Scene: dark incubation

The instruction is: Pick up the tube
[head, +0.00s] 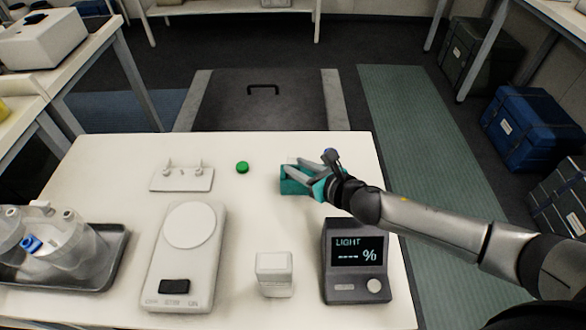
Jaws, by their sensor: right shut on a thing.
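A teal block-like holder (293,187) stands near the back right of the white table. My right gripper (294,168) reaches in from the right, with its fingers over the top of this holder. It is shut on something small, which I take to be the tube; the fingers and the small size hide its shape. I cannot tell whether the tube is still seated in the holder. A round green cap-like piece (242,167) lies on the table left of the holder. My left gripper is not in view.
On the white table (236,290) are a white scale (188,228), a small white box (275,272), a dark light meter (356,252), a white stand with pegs (182,180), and a grey tray (108,262) of clear vessels. The table's middle is clear.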

